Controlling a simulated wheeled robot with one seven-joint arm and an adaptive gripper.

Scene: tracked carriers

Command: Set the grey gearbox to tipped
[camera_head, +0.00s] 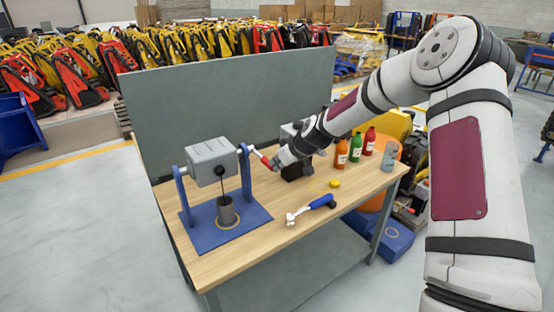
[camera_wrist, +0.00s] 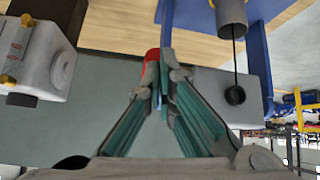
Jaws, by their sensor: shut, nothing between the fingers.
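The grey gearbox (camera_head: 211,160) hangs between two blue uprights on a blue base plate (camera_head: 247,221). It looks about level, with a black round port on its front. A thin dark line runs from the port to a grey cup (camera_head: 227,211) below; the cup also shows in the wrist view (camera_wrist: 231,14). A crank with a red handle (camera_head: 266,161) sticks out at the gearbox's right. My gripper (camera_head: 273,162) is at that handle. In the wrist view, the red handle (camera_wrist: 152,66) shows beside and partly behind my closed fingertips (camera_wrist: 165,62); I cannot tell whether they touch.
A grey device (camera_head: 292,165) stands behind my gripper. A blue-handled tool (camera_head: 312,209) and a yellow cap (camera_head: 334,183) lie in front. A grey panel (camera_head: 225,100) closes the table's back.

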